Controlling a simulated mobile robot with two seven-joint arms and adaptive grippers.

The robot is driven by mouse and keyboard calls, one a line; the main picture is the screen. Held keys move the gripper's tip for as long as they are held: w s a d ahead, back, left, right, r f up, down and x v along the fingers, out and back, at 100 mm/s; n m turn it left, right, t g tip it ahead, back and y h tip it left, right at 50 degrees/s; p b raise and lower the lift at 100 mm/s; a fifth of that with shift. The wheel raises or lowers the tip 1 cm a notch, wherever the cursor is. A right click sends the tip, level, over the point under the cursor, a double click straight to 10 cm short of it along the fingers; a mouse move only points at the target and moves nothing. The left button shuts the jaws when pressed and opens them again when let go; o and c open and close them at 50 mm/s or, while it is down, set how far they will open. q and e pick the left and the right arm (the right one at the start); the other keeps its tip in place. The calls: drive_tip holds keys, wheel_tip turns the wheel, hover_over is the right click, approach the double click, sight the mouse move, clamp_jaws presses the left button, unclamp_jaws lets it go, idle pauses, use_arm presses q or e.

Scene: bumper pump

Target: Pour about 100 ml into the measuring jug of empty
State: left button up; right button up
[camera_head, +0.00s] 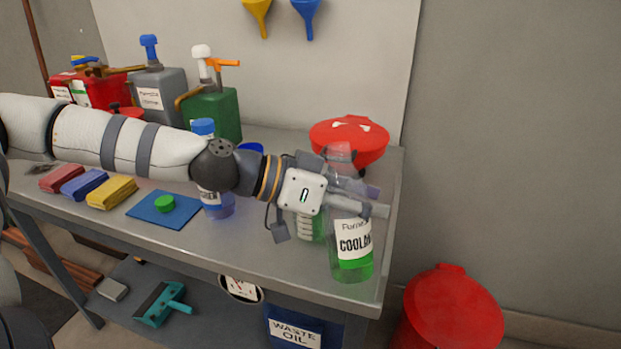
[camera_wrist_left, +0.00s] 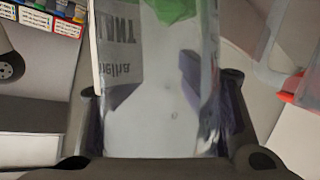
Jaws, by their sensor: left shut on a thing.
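A clear bottle (camera_head: 352,262) labelled COOLANT, with green liquid low inside, stands near upright at the bench's right end. My left gripper (camera_head: 358,203) is shut around its upper part. In the left wrist view the clear bottle (camera_wrist_left: 165,110) fills the space between the fingers, with its label and green liquid beyond. Whether its base touches the bench, I cannot tell. A vessel with green and white marks (camera_head: 309,228) shows partly behind my gripper; it may be the measuring jug. Its rim and contents are hidden. My right gripper is not in view.
A green cap (camera_head: 164,203) lies on a blue mat (camera_head: 150,215). A blue bottle (camera_head: 217,207) stands behind my arm. Folded cloths (camera_head: 112,192) lie left.

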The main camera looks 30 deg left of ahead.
use_arm(q)
drive_tip(key=shift+w+a+r+m+t+y, duration=0.1)
drive_tip(key=shift+a+r+m+t+y, duration=0.2)
drive_tip(key=shift+m+y, duration=0.25)
drive_tip(key=shift+w+a+r+m+t+y, duration=0.15)
drive_tip(key=shift+r+m+t+y, duration=0.2)
drive_tip(key=shift+m+y, duration=0.2)
drive_tip(key=shift+s, duration=0.1)
idle(2.0)
